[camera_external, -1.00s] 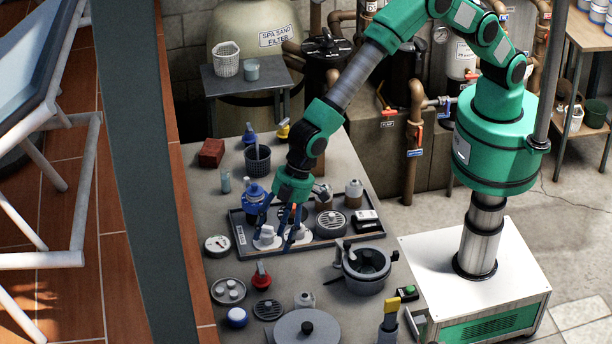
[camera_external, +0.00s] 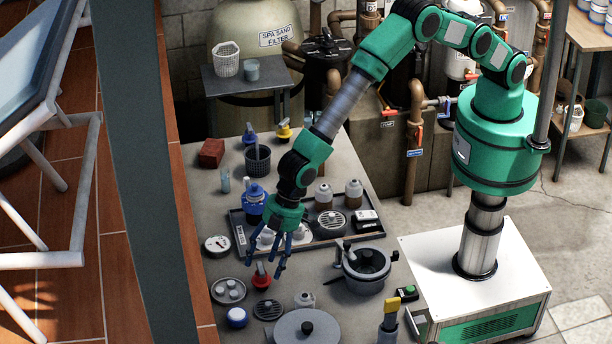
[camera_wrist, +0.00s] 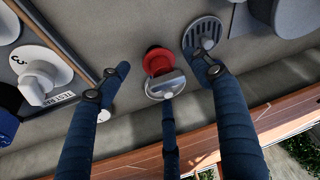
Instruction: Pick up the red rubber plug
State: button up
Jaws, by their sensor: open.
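The red rubber plug (camera_external: 262,282) stands on the grey table in front of the dark tray. My gripper (camera_external: 264,266) has blue fingers pointing down at the plug. In the wrist view the gripper (camera_wrist: 160,75) has its fingers spread, one on each side of the plug and one below it in the picture. It is open and empty. I cannot tell whether any finger touches the plug.
The dark tray (camera_external: 238,236) with white fittings lies just behind. A large grey lid (camera_external: 307,328) is at the front.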

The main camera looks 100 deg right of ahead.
aim_at(262, 281)
jog(key=shift+f, duration=0.1)
dwell(0.3)
jog(key=shift+x, duration=2.55)
jog(key=shift+w, duration=0.1)
jog(key=shift+c, duration=0.2)
jog(key=c, duration=1.2)
